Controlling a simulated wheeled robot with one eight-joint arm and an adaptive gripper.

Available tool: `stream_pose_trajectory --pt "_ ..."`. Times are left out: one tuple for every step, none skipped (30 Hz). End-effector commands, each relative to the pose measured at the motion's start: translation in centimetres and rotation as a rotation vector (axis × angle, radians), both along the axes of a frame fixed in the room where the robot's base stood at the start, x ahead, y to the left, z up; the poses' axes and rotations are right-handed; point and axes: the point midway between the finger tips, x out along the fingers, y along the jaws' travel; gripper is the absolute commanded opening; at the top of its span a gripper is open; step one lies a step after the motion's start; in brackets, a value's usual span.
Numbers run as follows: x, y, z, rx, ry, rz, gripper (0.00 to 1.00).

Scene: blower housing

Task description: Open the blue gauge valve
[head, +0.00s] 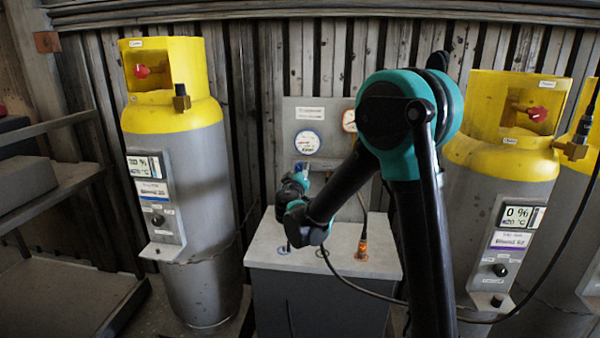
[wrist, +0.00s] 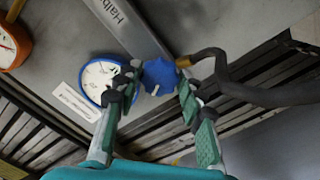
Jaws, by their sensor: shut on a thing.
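The blue valve knob (wrist: 160,75) shows in the wrist view, just beside the blue-rimmed gauge (wrist: 98,80). My gripper (wrist: 158,84) has its two fingertips on either side of the knob, shut on it. The white dial with its blue rim also shows in the head view (head: 307,142), on the grey panel (head: 333,112) above the bench box. In the head view my gripper (head: 300,172) is just below this gauge, and my arm and gripper mostly hide the knob there.
An orange-rimmed gauge (wrist: 10,45) is left of the blue one in the wrist view. A dark hose (wrist: 255,92) runs close by the right finger. In the head view, yellow-topped cylinders stand left (head: 175,170) and right (head: 500,190) of the grey-topped box (head: 375,262).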

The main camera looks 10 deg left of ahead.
Motion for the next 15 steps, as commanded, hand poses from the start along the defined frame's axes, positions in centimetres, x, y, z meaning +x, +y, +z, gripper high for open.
stream_pose_trajectory --pt "-0.02 0.01 0.0 -0.042 0.002 0.001 0.1" --pt "-0.02 0.01 0.0 -0.071 0.003 0.001 0.1" --pt "-0.02 0.01 0.0 -0.108 0.004 0.001 0.1" --pt "-0.02 0.01 0.0 -0.137 0.005 0.001 0.1" --pt "-0.02 0.01 0.01 -0.166 0.006 0.001 0.1" --pt "-0.02 0.01 0.02 -0.203 0.008 0.001 0.1" --pt "-0.02 0.01 0.02 -0.232 0.009 0.001 0.1" --pt "-0.02 0.01 0.02 -0.261 0.01 0.001 0.1" --pt "-0.02 0.01 0.02 -0.298 0.011 0.001 0.1" --pt "-0.02 0.01 0.02 -0.327 0.011 0.001 0.1" --pt "-0.02 0.01 0.02 -0.356 0.012 0.001 0.1" --pt "-0.02 0.01 0.03 -0.393 0.013 0.001 0.1" --pt "-0.02 0.0 0.03 -0.422 0.014 0.001 0.1" --pt "-0.02 0.01 0.04 -0.45 0.015 0.001 0.1" --pt "-0.03 0.01 0.04 -0.488 0.017 0.001 0.1"
